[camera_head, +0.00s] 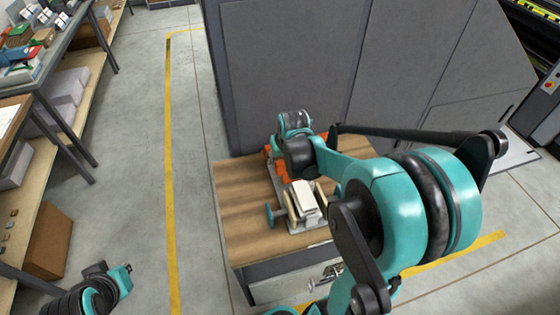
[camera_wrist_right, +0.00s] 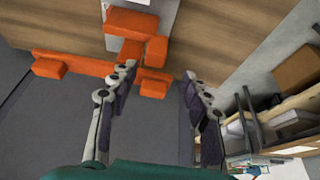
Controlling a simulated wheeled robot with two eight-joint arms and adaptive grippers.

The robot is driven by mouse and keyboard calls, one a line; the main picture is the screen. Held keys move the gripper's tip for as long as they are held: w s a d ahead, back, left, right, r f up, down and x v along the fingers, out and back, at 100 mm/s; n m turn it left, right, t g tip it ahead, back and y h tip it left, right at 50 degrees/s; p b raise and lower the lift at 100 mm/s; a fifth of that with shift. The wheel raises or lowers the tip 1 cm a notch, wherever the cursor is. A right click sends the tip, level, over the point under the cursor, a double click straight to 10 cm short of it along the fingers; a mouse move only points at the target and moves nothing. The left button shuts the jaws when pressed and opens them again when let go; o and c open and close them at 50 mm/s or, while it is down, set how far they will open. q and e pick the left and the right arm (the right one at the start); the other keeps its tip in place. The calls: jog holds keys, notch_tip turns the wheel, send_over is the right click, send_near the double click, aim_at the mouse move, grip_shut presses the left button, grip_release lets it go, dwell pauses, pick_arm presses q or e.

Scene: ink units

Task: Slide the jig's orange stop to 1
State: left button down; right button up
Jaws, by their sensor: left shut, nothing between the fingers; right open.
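The jig (camera_head: 303,201) sits on the wooden table, with a white block, a teal knob and orange parts. Several orange parts (camera_wrist_right: 156,52) show in the right wrist view; I cannot tell which is the stop, and no number is legible. My right gripper (camera_wrist_right: 158,76) is open and empty. Its fingertips appear on either side of the orange blocks; contact and height are unclear. In the head view its wrist covers part of the orange end (camera_head: 285,172), and its fingers are hidden. My left gripper (camera_head: 122,272) is low at the left, away from the table, shut and empty; its fingers are hard to make out.
The wooden table (camera_head: 235,205) has bare room left of the jig. A tall grey cabinet (camera_head: 285,60) stands right behind it. Shelving with boxes (camera_head: 60,90) runs along the left. My right arm crosses above the table's right side.

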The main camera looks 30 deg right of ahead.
aim_at(280, 164)
jog(key=x, duration=0.3)
jog(key=b+x, duration=0.1)
jog(key=x, duration=0.1)
jog(key=b+x, duration=0.1)
jog(key=x, duration=0.2)
jog(key=shift+w+d+f, duration=0.15)
jog(key=shift+d+f, duration=0.05)
jog(key=shift+d, duration=0.2)
jog(key=shift+c, duration=0.3)
grip_shut()
